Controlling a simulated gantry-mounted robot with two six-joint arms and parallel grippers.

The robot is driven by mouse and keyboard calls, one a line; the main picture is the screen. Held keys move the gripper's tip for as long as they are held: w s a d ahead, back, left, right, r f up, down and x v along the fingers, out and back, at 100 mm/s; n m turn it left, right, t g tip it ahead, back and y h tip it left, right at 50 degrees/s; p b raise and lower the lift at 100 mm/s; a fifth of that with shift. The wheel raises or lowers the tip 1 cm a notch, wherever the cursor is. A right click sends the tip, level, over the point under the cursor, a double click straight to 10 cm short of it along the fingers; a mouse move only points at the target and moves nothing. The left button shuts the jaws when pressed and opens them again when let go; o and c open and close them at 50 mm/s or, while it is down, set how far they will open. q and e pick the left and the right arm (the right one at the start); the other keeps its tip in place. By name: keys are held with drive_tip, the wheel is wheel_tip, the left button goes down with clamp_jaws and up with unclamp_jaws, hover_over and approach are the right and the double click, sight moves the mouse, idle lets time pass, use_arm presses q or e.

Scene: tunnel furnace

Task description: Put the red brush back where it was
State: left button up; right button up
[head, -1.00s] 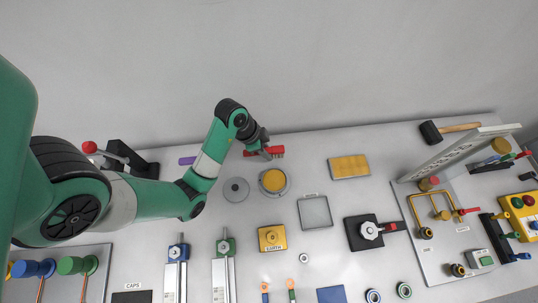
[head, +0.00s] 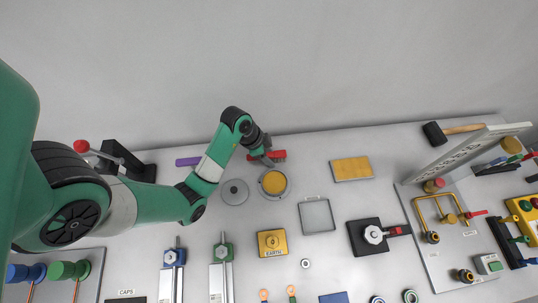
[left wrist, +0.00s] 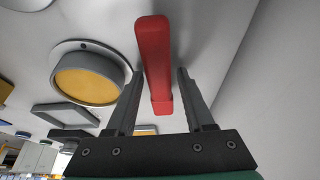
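The red brush (head: 277,155) lies at the back edge of the table, partly hidden by my left gripper in the head view. My left gripper (head: 268,161) is right over it. In the left wrist view, the brush (left wrist: 155,60) lies between the two dark fingers of my left gripper (left wrist: 160,75). The fingers stand apart, with a clear gap on the right side of the brush; the left finger is close to it. The gripper is open and not closed on the brush. My right gripper is in neither view.
A round grey dish with a yellow top (head: 274,182) and a grey disc (head: 235,192) lie just in front of the brush. A purple block (head: 188,161) is to the left, a yellow pad (head: 352,168) to the right. The grey wall rises close behind the brush.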

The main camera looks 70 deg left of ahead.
use_arm(q)
drive_tip(key=shift+r+p, duration=0.4)
drive_tip(key=shift+r, duration=0.15)
drive_tip(key=p+v, duration=0.7)
drive_tip(key=v, duration=0.4)
drive_tip(key=shift+s+r+p, duration=0.15)
drive_tip(key=shift+p, duration=0.25)
